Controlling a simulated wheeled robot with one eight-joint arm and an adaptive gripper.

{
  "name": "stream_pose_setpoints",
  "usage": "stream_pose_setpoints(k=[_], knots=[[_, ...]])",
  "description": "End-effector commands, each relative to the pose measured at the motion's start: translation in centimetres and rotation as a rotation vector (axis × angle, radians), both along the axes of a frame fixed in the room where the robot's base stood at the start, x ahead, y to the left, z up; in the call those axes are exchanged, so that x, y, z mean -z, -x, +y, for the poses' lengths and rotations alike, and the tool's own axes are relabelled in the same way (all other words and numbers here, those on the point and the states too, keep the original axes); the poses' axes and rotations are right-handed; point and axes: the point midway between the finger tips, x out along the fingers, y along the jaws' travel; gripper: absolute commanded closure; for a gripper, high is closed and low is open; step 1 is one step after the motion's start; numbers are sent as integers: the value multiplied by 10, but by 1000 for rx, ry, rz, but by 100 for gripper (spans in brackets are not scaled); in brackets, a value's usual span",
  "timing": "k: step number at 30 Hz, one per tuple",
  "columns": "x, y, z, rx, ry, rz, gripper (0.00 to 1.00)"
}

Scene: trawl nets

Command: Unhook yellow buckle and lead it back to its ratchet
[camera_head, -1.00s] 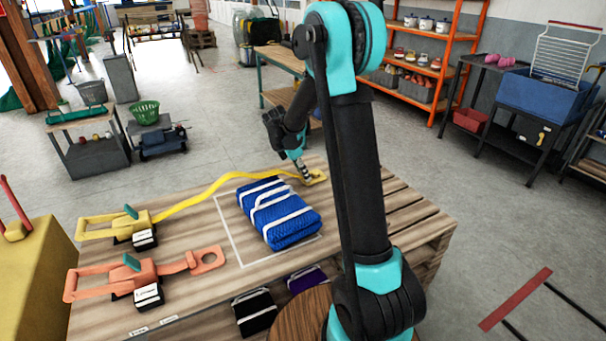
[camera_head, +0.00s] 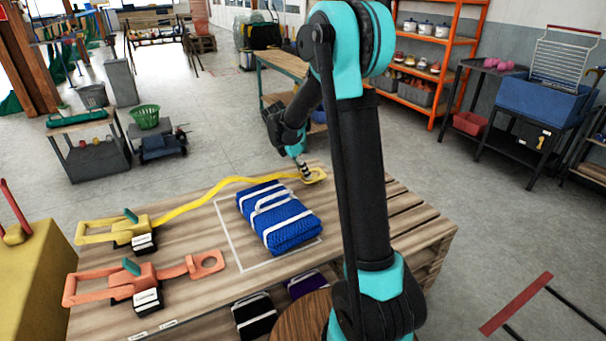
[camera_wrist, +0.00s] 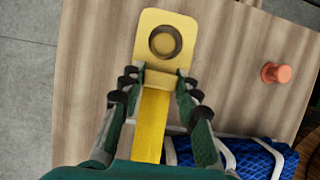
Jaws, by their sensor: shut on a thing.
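The yellow buckle (camera_wrist: 165,24) is a flat plate with a round hole, at the far edge of the pallet top in the head view (camera_head: 319,176). My gripper (camera_wrist: 160,80) is shut on its narrow neck, with a finger on each side. Whether a peg fills the hole is unclear. The yellow strap (camera_head: 225,184) runs from the buckle behind the blue net bundle to the yellow ratchet (camera_head: 130,230) at the left. In the head view my gripper (camera_head: 304,172) is small and partly hidden by the buckle area.
The blue net bundle (camera_head: 278,217) with white straps lies in a marked square. An orange ratchet (camera_head: 140,280) with its orange buckle (camera_head: 207,262) lies in front of the yellow one. An orange peg (camera_wrist: 277,73) stands right of the yellow buckle in the wrist view.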

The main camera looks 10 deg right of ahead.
Motion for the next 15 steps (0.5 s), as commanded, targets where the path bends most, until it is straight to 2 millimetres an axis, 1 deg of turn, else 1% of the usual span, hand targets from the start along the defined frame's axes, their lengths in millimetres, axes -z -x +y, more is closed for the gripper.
stream_pose_setpoints(k=[15], knots=[[-27, 0, 0, 0, 0, 0, 100]])
